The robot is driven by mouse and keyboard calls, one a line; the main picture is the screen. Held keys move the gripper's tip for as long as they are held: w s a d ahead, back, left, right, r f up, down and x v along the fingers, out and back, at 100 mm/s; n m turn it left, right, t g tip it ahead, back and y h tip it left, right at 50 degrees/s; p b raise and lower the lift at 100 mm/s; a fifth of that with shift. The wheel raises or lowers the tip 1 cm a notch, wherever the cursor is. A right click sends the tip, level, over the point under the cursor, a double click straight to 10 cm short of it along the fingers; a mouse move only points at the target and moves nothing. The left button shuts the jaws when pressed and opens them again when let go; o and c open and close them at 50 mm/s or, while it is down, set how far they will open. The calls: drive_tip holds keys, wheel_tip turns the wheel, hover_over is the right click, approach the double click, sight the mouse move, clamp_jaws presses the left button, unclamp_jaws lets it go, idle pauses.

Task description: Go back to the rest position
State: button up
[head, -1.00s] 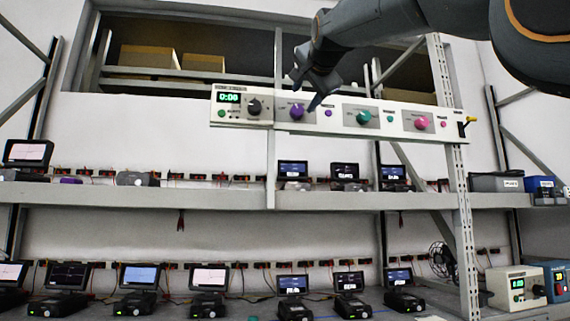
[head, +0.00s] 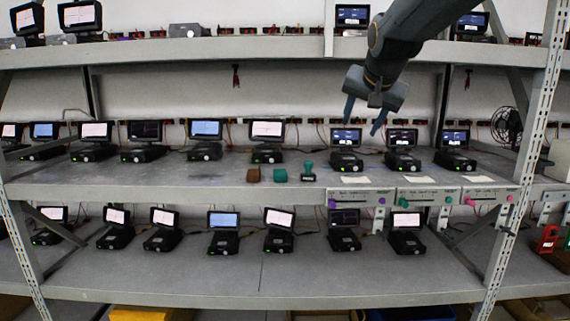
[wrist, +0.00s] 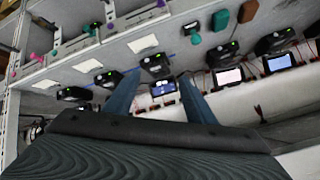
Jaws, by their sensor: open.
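My gripper (head: 363,116) hangs from my arm in the upper right of the head view, with its two blue fingers spread apart and nothing between them. It is in front of the middle shelf's devices, apart from the shelf as far as I can see. In the wrist view my gripper (wrist: 158,92) also shows open and empty, with devices seen beyond the fingers. A small screen device (head: 346,150) stands behind and just below the fingers in the head view.
The middle shelf (head: 150,175) carries several screen devices, a brown block (head: 253,175), a teal block (head: 280,175) and a teal stamp-like item (head: 308,171). Panels with a purple knob (head: 332,203) and a pink knob (head: 470,201) hang on its front edge. A fan (head: 506,126) stands at right.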

drive_tip(key=s+f+n+g, duration=0.2)
drive_tip(key=s+f+g, duration=0.2)
drive_tip(key=s+f, duration=1.1)
drive_tip(key=s+f+n+g, duration=0.3)
drive_tip(key=s+f, duration=1.2)
drive_tip(key=f, duration=0.6)
drive_tip(key=shift+s+f+n+g, duration=0.25)
drive_tip(key=shift+s+n+g, duration=0.1)
drive_tip(key=shift+g, duration=0.35)
